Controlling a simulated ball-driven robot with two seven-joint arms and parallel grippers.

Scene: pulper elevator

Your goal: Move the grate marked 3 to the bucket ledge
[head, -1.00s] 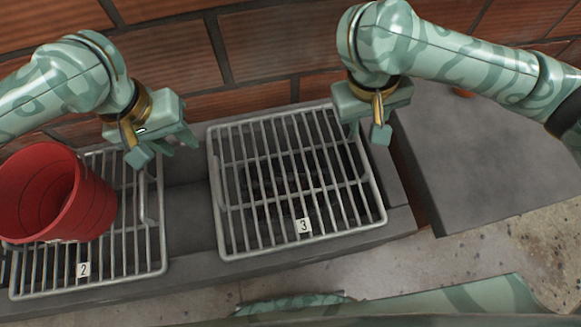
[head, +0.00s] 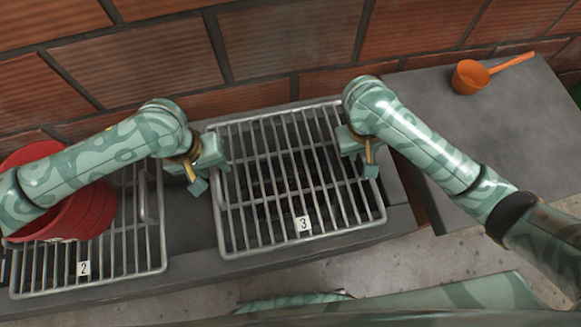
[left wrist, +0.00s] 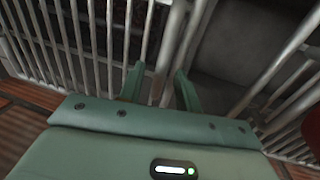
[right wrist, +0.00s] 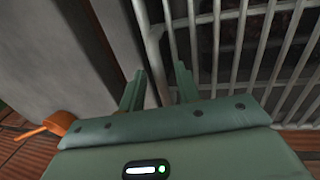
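The grate marked 3 (head: 303,224) is a metal bar grate lying over a dark opening in a grey ledge (head: 185,225). My left gripper (head: 208,182) is at its left edge. In the left wrist view the open left fingers (left wrist: 160,88) straddle the line of the grate's edge bar, with no visible grip. My right gripper (head: 367,165) is at its right edge. In the right wrist view the open right fingers (right wrist: 159,88) are on either side of the edge bar. The red bucket (head: 92,212) stands on the left grate, partly hidden by my left arm.
The grate marked 2 (head: 125,262) lies to the left under the bucket. A grey block (head: 470,120) on the right carries an orange scoop (head: 470,77) at its back and is otherwise clear. A brick wall (head: 290,50) runs close behind the ledge.

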